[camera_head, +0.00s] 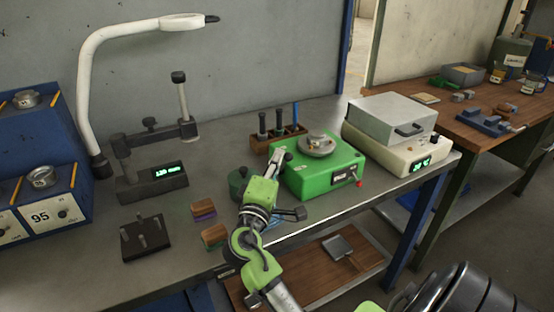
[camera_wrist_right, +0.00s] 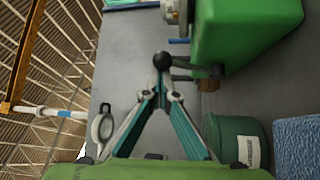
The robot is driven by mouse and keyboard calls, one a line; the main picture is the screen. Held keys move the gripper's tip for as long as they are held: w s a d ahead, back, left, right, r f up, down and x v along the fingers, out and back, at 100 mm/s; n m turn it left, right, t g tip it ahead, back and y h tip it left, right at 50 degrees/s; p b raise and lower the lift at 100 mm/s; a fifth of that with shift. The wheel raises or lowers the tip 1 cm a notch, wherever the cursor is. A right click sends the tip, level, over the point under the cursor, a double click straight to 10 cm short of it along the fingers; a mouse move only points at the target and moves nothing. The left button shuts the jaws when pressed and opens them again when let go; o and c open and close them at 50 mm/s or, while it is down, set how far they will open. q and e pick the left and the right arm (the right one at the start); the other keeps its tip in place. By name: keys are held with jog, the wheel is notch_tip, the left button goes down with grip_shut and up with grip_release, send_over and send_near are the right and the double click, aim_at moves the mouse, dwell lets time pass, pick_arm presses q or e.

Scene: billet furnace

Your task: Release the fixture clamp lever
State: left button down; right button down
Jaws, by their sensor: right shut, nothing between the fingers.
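The green fixture box (camera_head: 322,178) stands on the grey bench, with a round metal dish (camera_head: 317,146) on top. My right gripper (camera_head: 279,155) is at the box's left side, with its fingers shut and empty. In the wrist view the fingertips (camera_wrist_right: 161,88) meet just short of a black ball knob (camera_wrist_right: 162,61), which looks like the end of the clamp lever. I cannot tell whether they touch it. A short dark rod with another black end (camera_wrist_right: 216,71) shows beside the green box (camera_wrist_right: 245,30). My gripper hides most of the lever in the head view. My left gripper is not in view.
A green canister (camera_wrist_right: 236,138) stands close to my right fingers. A gauge stand (camera_head: 150,180) and small wooden blocks (camera_head: 214,236) are at left.

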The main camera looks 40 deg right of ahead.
jog(key=shift+s, duration=0.1)
dwell(0.3)
jog(key=v, duration=1.2)
jog(key=shift+a, duration=0.1)
